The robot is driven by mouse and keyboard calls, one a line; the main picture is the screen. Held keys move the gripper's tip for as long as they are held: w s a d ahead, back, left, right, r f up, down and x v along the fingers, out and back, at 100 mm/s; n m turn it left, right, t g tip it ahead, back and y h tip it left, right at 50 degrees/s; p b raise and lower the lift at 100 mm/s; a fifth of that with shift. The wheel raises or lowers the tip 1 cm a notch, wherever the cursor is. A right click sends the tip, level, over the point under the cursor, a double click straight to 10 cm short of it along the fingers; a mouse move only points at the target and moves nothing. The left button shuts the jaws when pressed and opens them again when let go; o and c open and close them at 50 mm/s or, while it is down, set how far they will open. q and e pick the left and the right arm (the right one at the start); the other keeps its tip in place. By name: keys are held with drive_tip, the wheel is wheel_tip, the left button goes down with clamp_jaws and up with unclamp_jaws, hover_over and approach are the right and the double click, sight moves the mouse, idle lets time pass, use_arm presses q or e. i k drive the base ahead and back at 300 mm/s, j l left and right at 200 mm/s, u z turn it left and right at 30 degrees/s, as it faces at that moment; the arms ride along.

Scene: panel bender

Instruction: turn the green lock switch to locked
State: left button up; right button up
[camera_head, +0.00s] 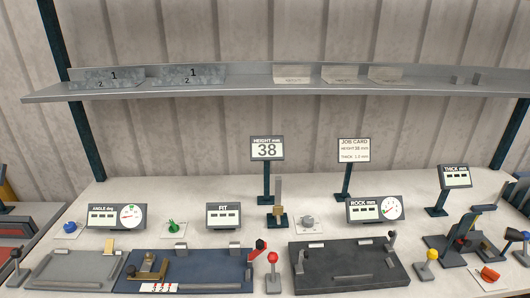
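The green lock switch (174,225) is a small green knob on a white square plate. It stands on the bench between the angle display and the fit display, behind the blue fixture plate. Its handle looks raised, but it is too small to tell which way it is turned or to read any marking. Neither of my grippers shows in the head view, and nothing touches the switch.
Similar plates carry a blue knob (70,227), a grey knob (308,220) and an orange knob (490,273). The angle display (102,217) and fit display (223,216) flank the switch. The blue fixture (205,270) lies in front. A shelf (250,88) runs above.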

sight(174, 227)
drive_tip(key=u, duration=0.4)
drive_tip(key=i+j+u, duration=0.1)
drive_tip(key=u, duration=0.25)
drive_tip(key=i+u, duration=0.1)
drive_tip(key=u, duration=0.3)
drive_tip(key=i+u, duration=0.1)
drive_tip(key=u, duration=0.3)
drive_tip(key=i+u, duration=0.15)
drive_tip(key=i, duration=0.15)
